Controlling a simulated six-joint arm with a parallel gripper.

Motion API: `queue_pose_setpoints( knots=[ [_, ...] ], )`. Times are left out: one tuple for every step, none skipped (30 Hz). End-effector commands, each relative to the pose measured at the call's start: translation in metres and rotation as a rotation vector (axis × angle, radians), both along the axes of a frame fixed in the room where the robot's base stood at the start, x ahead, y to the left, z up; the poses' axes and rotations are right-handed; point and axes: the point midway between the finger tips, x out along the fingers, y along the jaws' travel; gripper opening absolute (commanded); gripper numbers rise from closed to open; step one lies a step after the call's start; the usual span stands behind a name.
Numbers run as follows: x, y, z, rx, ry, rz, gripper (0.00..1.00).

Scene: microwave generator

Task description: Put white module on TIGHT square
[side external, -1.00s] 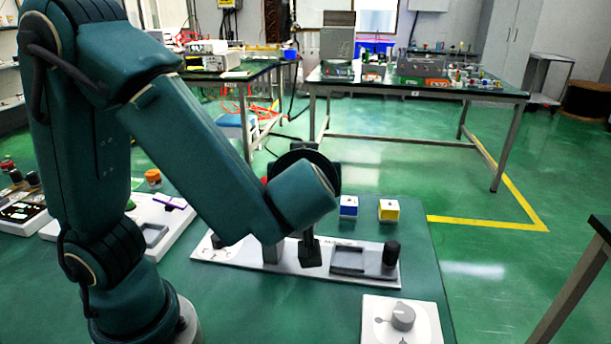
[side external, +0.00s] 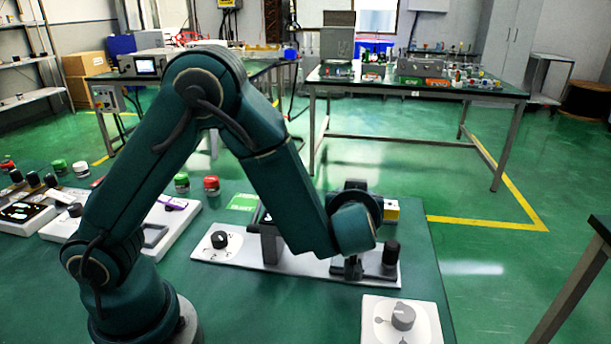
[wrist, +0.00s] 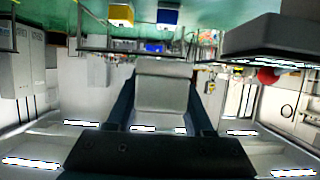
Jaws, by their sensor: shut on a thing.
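My gripper (side external: 347,270) points down over the right part of the long white panel (side external: 285,262), where a dark-rimmed square recess lies. In the wrist view a pale grey-white block, which looks like the white module (wrist: 162,95), sits between my two dark fingers. My gripper is shut on it. In the side view the module cannot be made out behind my fingers and wrist. The recess is mostly covered, so I cannot tell whether the module touches it. No TIGHT lettering is readable.
A black knob (side external: 390,252) stands close right of my gripper. A yellow-and-white module (side external: 392,210) stands behind; a blue one (wrist: 167,18) shows in the wrist view. A grey upright block (side external: 269,243) stands left on the panel. A white dial plate (side external: 375,325) lies in front.

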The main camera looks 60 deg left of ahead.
Motion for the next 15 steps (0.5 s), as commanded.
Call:
queue_pose_setpoints(
  knots=[
    [0.0,0.0,0.001,0.0,-0.001,0.001,0.0],
    [0.0,0.0,0.001,-0.001,-0.002,0.001,0.0],
    [0.0,0.0,0.001,-0.001,-0.002,0.001,0.0],
    [0.0,0.0,0.001,0.0,-0.001,0.0,0.0],
    [0.0,0.0,0.001,0.0,-0.001,0.0,0.0],
    [0.0,0.0,0.001,0.001,-0.002,0.0,0.0],
    [0.0,0.0,0.0,0.0,-0.001,0.001,0.0],
    [0.0,0.0,-0.002,0.001,0.0,0.001,0.0],
    [0.0,0.0,-0.005,0.002,0.0,0.001,0.0],
    [0.0,0.0,-0.009,0.003,0.002,0.001,0.0],
    [0.0,0.0,-0.014,0.005,0.003,0.0,0.0],
    [-0.001,0.0,-0.022,0.005,0.005,0.0,0.0],
    [-0.001,0.0,-0.027,0.005,0.005,0.0,0.0],
    [-0.001,0.0,-0.032,0.005,0.005,0.0,0.0],
    [-0.001,0.0,-0.038,0.004,0.004,0.001,0.0]
  ],
)
